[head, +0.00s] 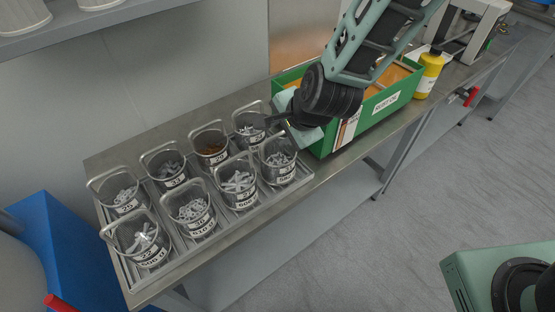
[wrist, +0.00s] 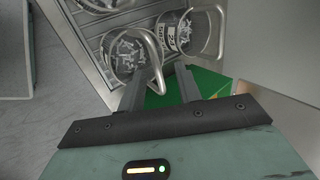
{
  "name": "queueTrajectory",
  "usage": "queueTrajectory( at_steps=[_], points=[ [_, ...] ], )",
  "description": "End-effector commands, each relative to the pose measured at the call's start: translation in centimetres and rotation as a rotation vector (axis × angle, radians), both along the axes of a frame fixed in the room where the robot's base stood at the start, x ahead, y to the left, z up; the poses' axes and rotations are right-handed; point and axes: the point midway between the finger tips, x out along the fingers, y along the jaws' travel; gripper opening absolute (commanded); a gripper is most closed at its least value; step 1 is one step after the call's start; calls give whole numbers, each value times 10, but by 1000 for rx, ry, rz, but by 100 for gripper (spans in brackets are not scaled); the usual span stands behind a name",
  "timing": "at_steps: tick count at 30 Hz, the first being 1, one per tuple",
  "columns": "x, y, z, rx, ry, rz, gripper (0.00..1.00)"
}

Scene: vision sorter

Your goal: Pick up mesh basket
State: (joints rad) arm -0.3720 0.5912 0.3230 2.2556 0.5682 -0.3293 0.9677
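Several mesh baskets with wire handles stand in two rows on a metal tray (head: 219,221), each holding small metal parts and bearing a label. My gripper (head: 274,121) is above the right end of the rows, near the back right basket (head: 249,129) and the front right basket (head: 279,165). In the wrist view my gripper (wrist: 160,72) is open, its two fingers apart. One basket (wrist: 122,55) and its handle lie beyond the left finger; a second basket (wrist: 173,30) is beyond the gap. I cannot tell whether the handle is between the fingers.
A green box (head: 375,111) with a label stands just right of the baskets, below my arm. A wall runs along the bench's back. A blue container (head: 50,240) is at the left; the floor (head: 330,240) in front is clear.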

Motion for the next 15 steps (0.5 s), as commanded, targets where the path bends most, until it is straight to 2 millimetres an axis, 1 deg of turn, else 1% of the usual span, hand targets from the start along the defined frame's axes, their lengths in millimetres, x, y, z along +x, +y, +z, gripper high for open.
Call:
queueTrajectory(
  at_steps=[9, 15],
  points=[
    [16, 10, -32, -1, 4, 0, 34],
    [21, 13, -41, -1, 1, 0, 34]
  ],
)
